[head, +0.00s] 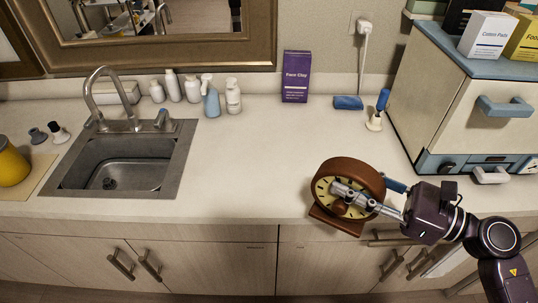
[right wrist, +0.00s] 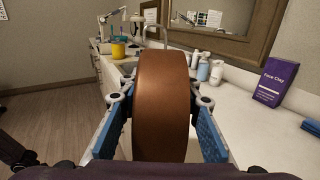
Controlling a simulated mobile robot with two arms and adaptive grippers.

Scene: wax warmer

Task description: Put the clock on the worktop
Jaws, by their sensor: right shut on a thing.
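The clock (head: 352,165) is round and brown with a pale dial, dark marks and a flat brown base. My right gripper (head: 364,190) is shut on it, one finger across the dial and the other behind it. In the right wrist view the clock's brown side (right wrist: 161,95) stands between the two blue fingers. In the head view the clock overlaps the front edge of the pale worktop (head: 245,165), tilted a little. I cannot tell whether its base touches the worktop. My left gripper is not in view.
A sink (head: 120,165) is set in the worktop at left. Several bottles (head: 190,88), a purple Face Clay box (head: 295,77) and a blue folded cloth (head: 348,102) stand along the back. A white and blue cabinet (head: 450,100) stands at right. The middle worktop is clear.

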